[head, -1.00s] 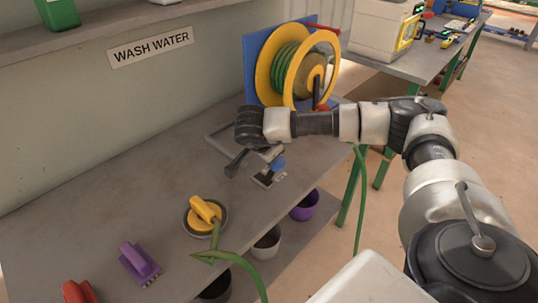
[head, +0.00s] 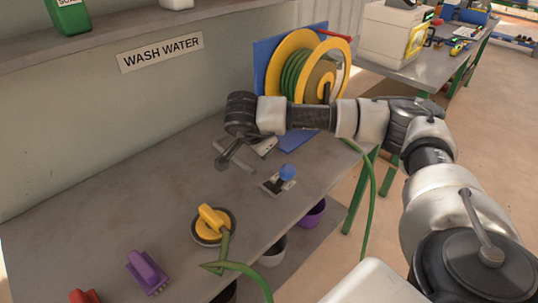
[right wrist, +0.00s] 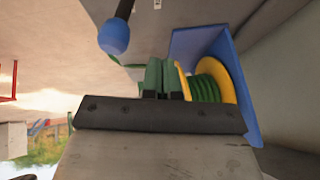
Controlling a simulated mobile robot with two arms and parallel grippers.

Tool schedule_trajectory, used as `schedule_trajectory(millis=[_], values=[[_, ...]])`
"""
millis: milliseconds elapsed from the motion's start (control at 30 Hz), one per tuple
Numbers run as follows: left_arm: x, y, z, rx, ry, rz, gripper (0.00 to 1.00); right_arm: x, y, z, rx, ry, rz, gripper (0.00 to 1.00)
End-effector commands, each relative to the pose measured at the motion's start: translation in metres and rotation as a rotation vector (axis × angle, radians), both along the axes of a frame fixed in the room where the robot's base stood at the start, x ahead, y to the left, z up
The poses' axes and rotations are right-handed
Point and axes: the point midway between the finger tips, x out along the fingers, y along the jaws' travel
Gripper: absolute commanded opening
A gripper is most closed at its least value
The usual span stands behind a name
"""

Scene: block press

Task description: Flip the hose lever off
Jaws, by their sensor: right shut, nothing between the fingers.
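The hose lever (head: 287,173) has a blue ball knob on a dark stem and rises from a small metal plate (head: 271,187) on the bench. Its knob also shows at the top of the right wrist view (right wrist: 114,37), clear of the fingers. My right gripper (head: 221,162) is above the bench, to the left of the lever and apart from it. Its fingers show closed together and empty in the right wrist view (right wrist: 163,96). My left gripper is not in view.
A hose reel (head: 300,65) with yellow rims and green hose stands at the back, partly behind my right arm. A yellow nozzle (head: 210,218) rests in a round holder at the front. A purple brush (head: 147,272) lies at front left. The bench's left part is clear.

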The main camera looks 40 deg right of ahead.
Motion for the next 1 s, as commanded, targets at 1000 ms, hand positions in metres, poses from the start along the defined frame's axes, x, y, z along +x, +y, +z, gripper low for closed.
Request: schedule_trajectory(millis=[1000], values=[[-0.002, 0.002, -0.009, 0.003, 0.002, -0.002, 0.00, -0.018, 0.028, 0.054, 0.001, -0.005, 0.000, 0.00]])
